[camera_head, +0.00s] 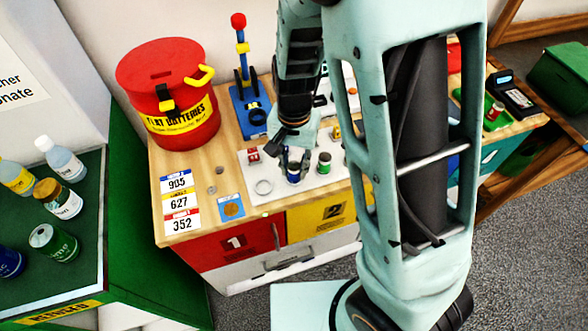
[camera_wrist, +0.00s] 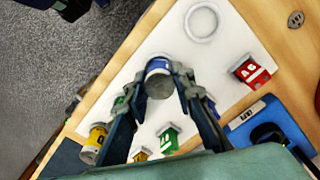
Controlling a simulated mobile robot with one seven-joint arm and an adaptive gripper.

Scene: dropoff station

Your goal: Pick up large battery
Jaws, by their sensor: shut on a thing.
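A blue battery (camera_head: 293,174) with a pale band stands upright at the white board (camera_head: 305,186) on the wooden table. My gripper (camera_head: 293,160) reaches down over it with its fingers closed around its sides. In the wrist view, my gripper's fingertips (camera_wrist: 160,84) press on both sides of the blue battery (camera_wrist: 158,64), whose grey end (camera_wrist: 159,85) faces the camera. I cannot tell if its far end touches the board. A green battery (camera_head: 324,163) stands just to the right of the gripper, apart from it. A yellow-and-dark battery (camera_wrist: 95,143) shows outside the left finger in the wrist view.
A red used-battery bin (camera_head: 170,85) stands at the table's back left. A blue stand with a red knob (camera_head: 240,65) is behind the board. An empty white ring (camera_head: 264,187) lies left of the battery. Number cards (camera_head: 179,202) lie at the left edge.

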